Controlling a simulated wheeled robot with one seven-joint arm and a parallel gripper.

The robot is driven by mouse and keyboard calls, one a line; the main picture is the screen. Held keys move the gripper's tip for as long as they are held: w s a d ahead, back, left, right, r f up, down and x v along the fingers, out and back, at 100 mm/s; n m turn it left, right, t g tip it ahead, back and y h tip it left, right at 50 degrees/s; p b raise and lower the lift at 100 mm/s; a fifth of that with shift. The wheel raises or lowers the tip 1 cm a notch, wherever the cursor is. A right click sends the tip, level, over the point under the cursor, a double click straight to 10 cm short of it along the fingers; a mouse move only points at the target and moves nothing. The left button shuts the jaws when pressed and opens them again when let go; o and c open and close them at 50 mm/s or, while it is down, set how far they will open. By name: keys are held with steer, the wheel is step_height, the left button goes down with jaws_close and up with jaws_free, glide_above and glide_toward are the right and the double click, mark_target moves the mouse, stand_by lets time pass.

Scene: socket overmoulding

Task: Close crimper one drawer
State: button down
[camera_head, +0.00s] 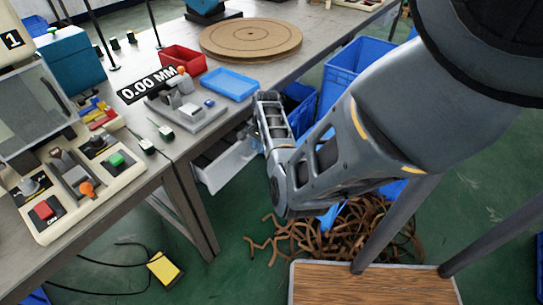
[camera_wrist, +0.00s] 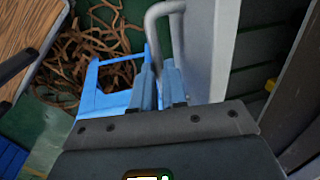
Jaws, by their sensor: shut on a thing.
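The open drawer (camera_head: 228,166) is pale grey and sticks out below the table edge in the head view. In the wrist view its pale front (camera_wrist: 205,50) runs upright just right of the fingers. A curved grey handle (camera_wrist: 153,25) stands out from it. My gripper (camera_wrist: 160,72) is shut on this handle, with a finger on each side. In the head view my wrist and arm cover the handle and fingertips. Crimper one (camera_head: 75,175), a cream machine with a "1" sign, stands on the table at left, with green, red and orange controls.
Blue crates (camera_head: 350,65) stand right of the table. A heap of brown strips (camera_head: 335,235) lies on the floor below my arm, by a wooden-topped stand (camera_head: 370,285). The table (camera_head: 185,150) holds a red bin (camera_head: 183,58) and a blue tray (camera_head: 229,84).

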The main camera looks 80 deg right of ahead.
steer(key=shift+w+d+b, duration=0.15)
steer(key=shift+w+d, duration=0.15)
steer(key=shift+w, duration=0.2)
steer(key=shift+w+d+b, duration=0.15)
steer(key=shift+w+d, duration=0.1)
steer(key=shift+w, duration=0.25)
steer(key=c, duration=1.2)
jaws_free()
steer(key=shift+o, duration=0.2)
steer(key=shift+s+a+r+p, duration=0.1)
steer(key=shift+s+r+p, duration=0.1)
steer(key=shift+r, duration=1.05)
steer(key=shift+s+a+r+p, duration=0.15)
steer(key=shift+s+r, duration=0.1)
steer(key=shift+r, duration=1.05)
steer(key=shift+s+a+r+p, duration=0.1)
steer(key=shift+s+r, duration=0.1)
steer(key=shift+r, duration=1.05)
